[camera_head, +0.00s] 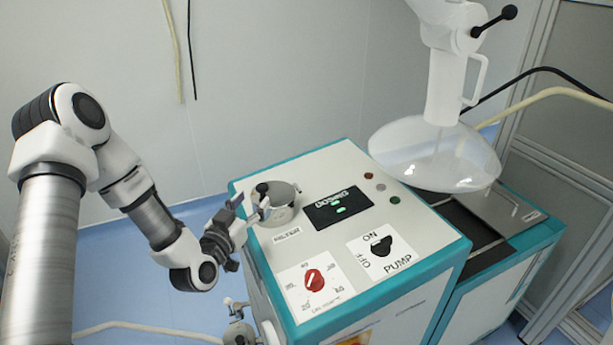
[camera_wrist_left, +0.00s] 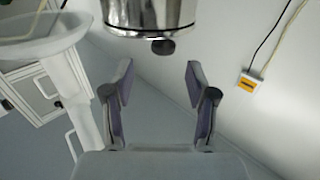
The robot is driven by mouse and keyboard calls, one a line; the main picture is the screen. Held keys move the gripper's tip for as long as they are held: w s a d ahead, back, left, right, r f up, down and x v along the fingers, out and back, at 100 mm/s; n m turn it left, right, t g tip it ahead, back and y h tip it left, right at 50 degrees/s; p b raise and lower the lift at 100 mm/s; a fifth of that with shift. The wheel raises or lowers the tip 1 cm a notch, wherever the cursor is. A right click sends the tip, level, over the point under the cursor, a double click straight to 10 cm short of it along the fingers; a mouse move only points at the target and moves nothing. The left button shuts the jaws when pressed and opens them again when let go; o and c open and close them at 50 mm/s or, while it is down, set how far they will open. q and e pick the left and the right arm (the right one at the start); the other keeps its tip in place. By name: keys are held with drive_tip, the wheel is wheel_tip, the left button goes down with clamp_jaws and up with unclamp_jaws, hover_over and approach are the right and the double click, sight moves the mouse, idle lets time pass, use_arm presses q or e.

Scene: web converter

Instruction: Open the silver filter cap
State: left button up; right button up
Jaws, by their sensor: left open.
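The silver filter cap (camera_head: 283,193) sits on a round metal filter housing (camera_head: 276,217) at the back left of the machine top. The cap looks closed, with a black knob (camera_head: 262,188) at its left side. My left gripper (camera_head: 249,207) is open beside the filter's left side, with its fingers pointing toward it. In the left wrist view, the open fingers (camera_wrist_left: 158,67) have nothing between them. The shiny filter body (camera_wrist_left: 150,14) is just ahead of them, with a dark knob (camera_wrist_left: 163,47) near the gap. Contact is not visible. My right gripper is not in view.
The machine top (camera_head: 335,170) carries a display (camera_head: 338,207), a red dial (camera_head: 314,280) and a black pump switch (camera_head: 381,247). A clear dome on a white arm (camera_head: 435,155) hangs over the right side. A metal fitting (camera_head: 238,328) protrudes at the lower left.

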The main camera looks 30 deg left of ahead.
sight(259, 190)
use_arm(q)
drive_tip(key=shift+w+a, duration=0.15)
drive_tip(key=shift+w, duration=0.25)
drive_tip(key=w, duration=0.6)
drive_tip(key=shift+w+a+p, duration=0.15)
drive_tip(key=shift+a+p, duration=0.05)
drive_tip(key=shift+p, duration=0.2)
drive_tip(key=shift+a, duration=0.15)
clamp_jaws()
